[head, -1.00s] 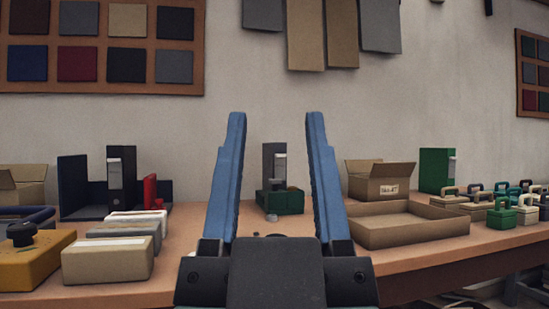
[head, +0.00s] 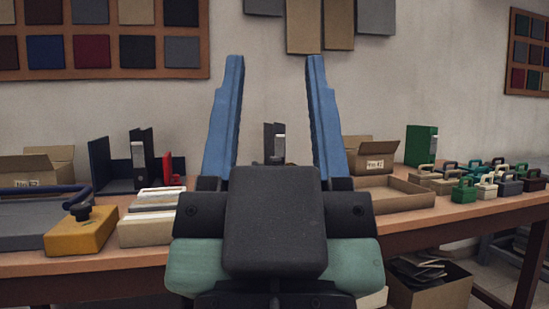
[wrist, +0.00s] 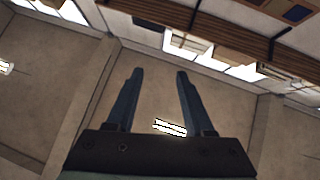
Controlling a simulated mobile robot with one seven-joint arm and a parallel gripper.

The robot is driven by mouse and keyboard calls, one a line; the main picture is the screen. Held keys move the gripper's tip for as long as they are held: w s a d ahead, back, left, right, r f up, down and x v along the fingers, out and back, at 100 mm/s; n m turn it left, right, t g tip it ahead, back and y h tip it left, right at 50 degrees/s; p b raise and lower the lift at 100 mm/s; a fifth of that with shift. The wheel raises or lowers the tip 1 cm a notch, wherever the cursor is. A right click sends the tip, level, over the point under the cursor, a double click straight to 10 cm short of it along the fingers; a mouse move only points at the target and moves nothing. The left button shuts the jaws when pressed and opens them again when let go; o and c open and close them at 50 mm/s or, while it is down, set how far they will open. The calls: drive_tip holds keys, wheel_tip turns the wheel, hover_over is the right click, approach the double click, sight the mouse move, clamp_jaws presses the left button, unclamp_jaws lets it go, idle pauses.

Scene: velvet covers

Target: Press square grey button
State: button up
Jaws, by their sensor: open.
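My gripper (head: 275,60) is open and empty, its two blue fingers apart and pointing up in the head view. In the wrist view the gripper (wrist: 158,73) shows against the ceiling and its lights, with no table in sight. I cannot make out a square grey button in any view. A yellow box (head: 88,234) with a black knob (head: 80,211) on top stands at the front left of the table, well left of my gripper. My gripper body hides the middle of the table.
The long wooden table (head: 440,217) bears white-topped boxes (head: 150,230), a shallow cardboard tray (head: 395,197), a green binder (head: 420,145) and several small handled cases (head: 485,187). A grey board with a blue handle (head: 30,215) lies at the left. An open carton (head: 430,292) is under the table.

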drive_tip(key=shift+r, duration=0.1)
drive_tip(key=c, duration=0.3)
drive_tip(key=shift+r+p, duration=0.35)
drive_tip(key=shift+p, duration=0.1)
drive_tip(key=shift+c, duration=1.3)
wheel_tip(320, 180, up, 40)
drive_tip(key=p, duration=4)
drive_tip(key=shift+s+r, duration=0.1)
drive_tip(key=shift+r, duration=0.1)
clamp_jaws()
drive_tip(key=shift+f, duration=0.15)
